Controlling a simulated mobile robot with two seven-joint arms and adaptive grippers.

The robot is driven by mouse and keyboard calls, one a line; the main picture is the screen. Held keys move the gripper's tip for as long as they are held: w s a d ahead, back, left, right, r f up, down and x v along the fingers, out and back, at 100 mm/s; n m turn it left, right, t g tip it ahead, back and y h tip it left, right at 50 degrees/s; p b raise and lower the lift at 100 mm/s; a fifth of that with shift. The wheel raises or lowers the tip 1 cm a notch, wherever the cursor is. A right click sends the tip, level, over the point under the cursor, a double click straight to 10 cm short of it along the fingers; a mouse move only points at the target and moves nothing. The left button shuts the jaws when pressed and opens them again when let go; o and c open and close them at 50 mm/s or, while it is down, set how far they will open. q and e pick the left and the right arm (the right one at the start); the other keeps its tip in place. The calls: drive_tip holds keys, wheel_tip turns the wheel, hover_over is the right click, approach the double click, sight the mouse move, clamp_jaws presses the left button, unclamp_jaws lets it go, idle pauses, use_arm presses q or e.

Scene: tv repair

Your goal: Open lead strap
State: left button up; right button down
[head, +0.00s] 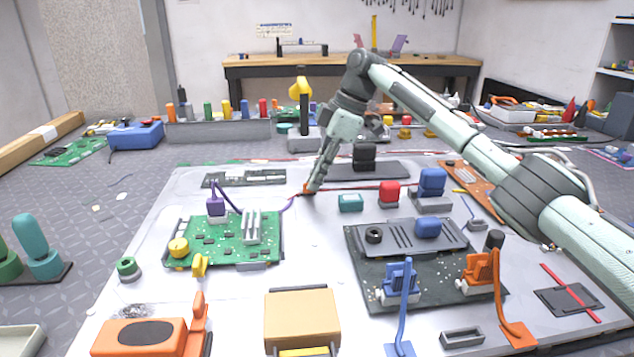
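My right gripper (311,187) reaches down from the arm on the right to the white work board, near its back middle. Its fingers look close together; whether they are fully shut is too small to tell. A small orange piece (305,189), possibly the lead strap, is at the fingertips and partly hidden by them. A dark red lead (345,187) runs right from there towards the red block (389,192). My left gripper is not in view.
A teal block (350,202) sits just right of the fingertips. A yellow-topped post (302,100) stands behind. A dark module with blue and orange levers (427,278) lies front right, a tan box (302,318) front middle. Bare board lies between the green board and the module.

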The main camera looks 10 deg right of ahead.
drive_tip(key=shift+w+d+r+g, duration=0.1)
drive_tip(key=shift+w+g, duration=0.15)
drive_tip(key=shift+g, duration=0.25)
drive_tip(key=c, duration=1.7)
unclamp_jaws()
drive_tip(key=v, duration=1.2)
drive_tip(key=shift+c, duration=0.2)
